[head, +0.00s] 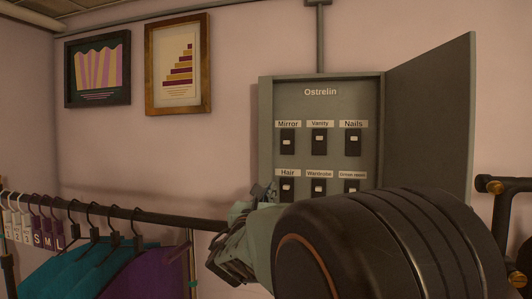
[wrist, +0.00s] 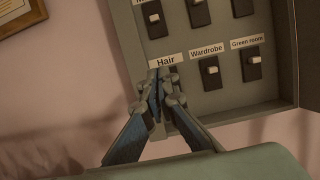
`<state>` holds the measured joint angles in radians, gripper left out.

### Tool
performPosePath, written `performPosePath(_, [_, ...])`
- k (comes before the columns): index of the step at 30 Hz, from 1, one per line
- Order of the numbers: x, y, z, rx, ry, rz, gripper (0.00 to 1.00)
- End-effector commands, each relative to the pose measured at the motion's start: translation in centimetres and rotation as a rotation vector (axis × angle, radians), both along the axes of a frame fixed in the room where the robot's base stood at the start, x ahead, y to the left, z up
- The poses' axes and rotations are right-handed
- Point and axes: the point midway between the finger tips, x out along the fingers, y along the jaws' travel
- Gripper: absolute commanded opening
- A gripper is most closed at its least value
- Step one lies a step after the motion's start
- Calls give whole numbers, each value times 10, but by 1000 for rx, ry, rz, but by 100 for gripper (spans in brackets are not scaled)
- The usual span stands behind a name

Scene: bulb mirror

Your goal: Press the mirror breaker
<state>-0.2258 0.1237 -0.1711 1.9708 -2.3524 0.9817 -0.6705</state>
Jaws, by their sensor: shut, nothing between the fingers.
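The mirror breaker (head: 287,142) is a black switch with a white toggle at the upper left of the grey panel, under the label "Mirror". Its toggle sits lower than those of Vanity and Nails. In the wrist view the mirror breaker (wrist: 155,19) is at the top, its label cut off by the edge. My gripper (wrist: 162,74) is shut and empty, its tips in front of the Hair breaker's place, below the mirror breaker. In the head view my gripper (head: 262,192) is at the panel's lower left, partly hidden by my arm. I cannot tell whether the tips touch the panel.
The panel door (head: 430,110) stands open to the right. Vanity (head: 319,138), Nails (head: 353,139), Hair (head: 287,188), Wardrobe (head: 319,187) and Green room breakers sit close around. A clothes rail (head: 150,214) with hangers is at the lower left. Two framed pictures hang on the wall.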

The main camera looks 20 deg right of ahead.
Motion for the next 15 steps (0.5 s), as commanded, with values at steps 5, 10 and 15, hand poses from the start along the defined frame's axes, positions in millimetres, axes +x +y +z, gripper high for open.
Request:
performPosePath(5, [2,-2,1,1,-1,-2,0])
performPosePath(10, [18,-14,7,2,-1,-5,0])
performPosePath(15, [46,-34,16,1,-1,-5,0])
